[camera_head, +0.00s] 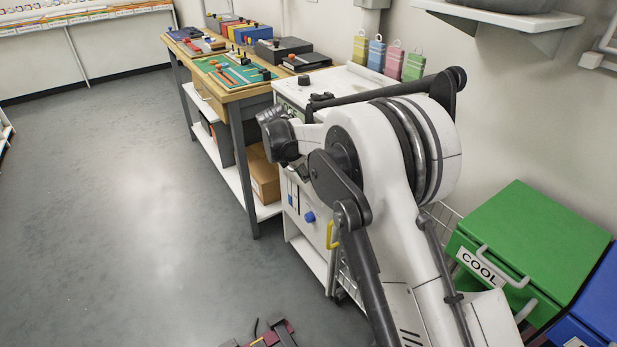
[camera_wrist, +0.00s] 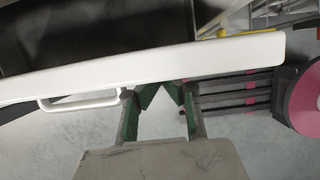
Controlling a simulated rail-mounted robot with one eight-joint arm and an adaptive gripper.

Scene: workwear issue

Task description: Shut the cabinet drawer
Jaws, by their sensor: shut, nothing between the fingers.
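The white cabinet (camera_head: 298,225) stands beyond my arm in the head view, largely hidden by it. In the wrist view a long white drawer front (camera_wrist: 200,66) crosses the picture, slightly tilted, with a white bar handle (camera_wrist: 80,103) on its near side. Dark space shows behind the front; how far the drawer stands out I cannot tell. My gripper (camera_wrist: 161,92) has green-lined fingers, shut and empty. Its tips are at the near side of the front, right of the handle; whether they touch it I cannot tell. The head view does not show the fingers clearly.
A wooden workbench (camera_head: 215,85) with tools and boxes stands behind the cabinet. A green crate lid (camera_head: 535,240) and a blue one (camera_head: 597,300) are at the right. A pink round thing (camera_wrist: 303,100) is at the right in the wrist view. Open floor lies left.

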